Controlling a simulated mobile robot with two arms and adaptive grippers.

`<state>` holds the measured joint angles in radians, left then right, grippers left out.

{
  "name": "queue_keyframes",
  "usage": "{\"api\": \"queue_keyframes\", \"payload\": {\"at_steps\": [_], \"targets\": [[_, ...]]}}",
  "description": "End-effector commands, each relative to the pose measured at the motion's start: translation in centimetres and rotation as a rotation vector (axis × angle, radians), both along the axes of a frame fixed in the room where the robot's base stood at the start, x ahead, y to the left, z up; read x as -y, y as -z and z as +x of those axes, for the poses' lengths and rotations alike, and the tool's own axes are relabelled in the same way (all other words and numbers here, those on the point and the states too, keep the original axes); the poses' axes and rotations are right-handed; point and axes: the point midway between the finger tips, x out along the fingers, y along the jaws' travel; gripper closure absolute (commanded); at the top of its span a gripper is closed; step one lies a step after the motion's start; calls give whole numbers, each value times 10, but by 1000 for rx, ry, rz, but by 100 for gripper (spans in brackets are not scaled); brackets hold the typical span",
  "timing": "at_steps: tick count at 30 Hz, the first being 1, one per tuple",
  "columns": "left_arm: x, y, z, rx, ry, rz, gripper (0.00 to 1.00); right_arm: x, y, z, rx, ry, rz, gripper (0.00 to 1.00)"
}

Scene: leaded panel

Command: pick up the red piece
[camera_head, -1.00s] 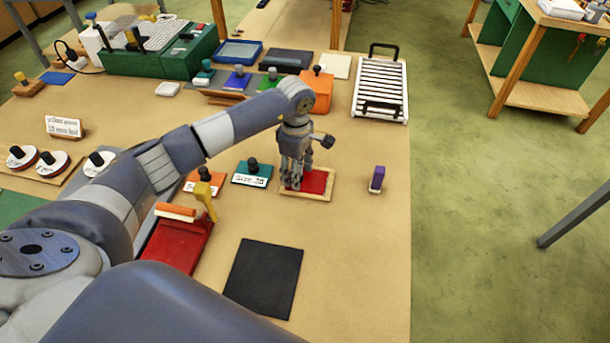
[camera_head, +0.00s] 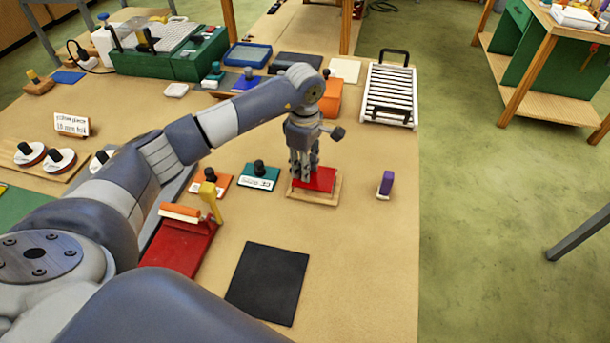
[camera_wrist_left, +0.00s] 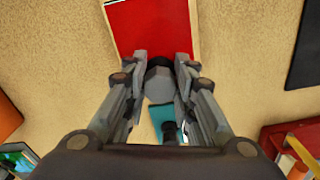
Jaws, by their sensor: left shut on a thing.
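The red piece (camera_head: 322,179) is a flat red plate in my left gripper (camera_head: 303,177). The fingers are shut on its grey knob, which shows between the fingertips in the left wrist view (camera_wrist_left: 158,82). The plate's red face (camera_wrist_left: 152,26) fills the top middle of that view, with a white strip at its upper right corner. In the head view the plate appears slightly raised over a shallow wooden tray (camera_head: 313,202) and covers part of its rim. The fingers hide the plate's left part. My right gripper is not in view.
A teal piece (camera_head: 258,177) and an orange piece (camera_head: 219,183) with black knobs lie to the left. A purple block (camera_head: 386,183) stands to the right. A black mat (camera_head: 267,284) and a red-based tool (camera_head: 178,247) lie nearer. A white slatted rack (camera_head: 389,94) stands behind.

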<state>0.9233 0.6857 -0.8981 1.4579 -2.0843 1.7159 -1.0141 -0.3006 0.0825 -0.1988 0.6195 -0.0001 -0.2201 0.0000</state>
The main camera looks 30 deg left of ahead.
Motion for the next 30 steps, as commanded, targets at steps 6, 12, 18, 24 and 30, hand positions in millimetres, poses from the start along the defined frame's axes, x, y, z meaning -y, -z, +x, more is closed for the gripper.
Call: {"api": "queue_keyframes", "payload": {"at_steps": [6, 12, 18, 24, 30], "targets": [[0, -5, -28, 2, 2, 2, 96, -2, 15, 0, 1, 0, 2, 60], [2, -7, -60, 2, 2, 2, 96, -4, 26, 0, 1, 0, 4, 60], [4, -10, -94, 2, 1, 1, 96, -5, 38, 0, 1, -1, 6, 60], [7, -14, -125, 2, 1, 1, 96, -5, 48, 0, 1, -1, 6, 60], [8, -17, -147, 2, 0, 1, 96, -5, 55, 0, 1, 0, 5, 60]]}}
